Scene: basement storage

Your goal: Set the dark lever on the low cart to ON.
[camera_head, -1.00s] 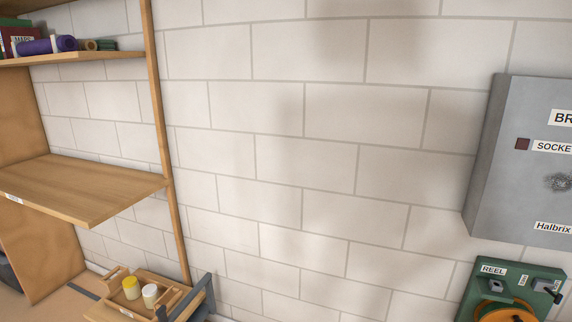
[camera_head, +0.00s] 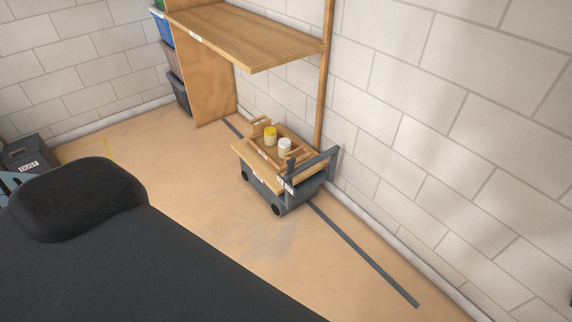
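The low cart (camera_head: 262,183) stands on the floor against the wall, beside the shelf upright. It has a wooden top, a dark grey body, dark wheels and a grey push handle (camera_head: 318,166) at its right end. A small dark upright part (camera_head: 291,166) at the cart's near right corner, above small white labels (camera_head: 287,186), looks like the lever. Its setting and the label text are too small to read. Neither gripper is in view.
A wooden tray (camera_head: 262,150) on the cart holds a yellow-topped jar (camera_head: 270,136) and a white jar (camera_head: 284,147). A wooden shelf (camera_head: 245,35) overhangs behind. A dark floor strip (camera_head: 365,256) runs past the cart. Open floor (camera_head: 200,200) lies before it. A dark bin (camera_head: 28,155) stands left.

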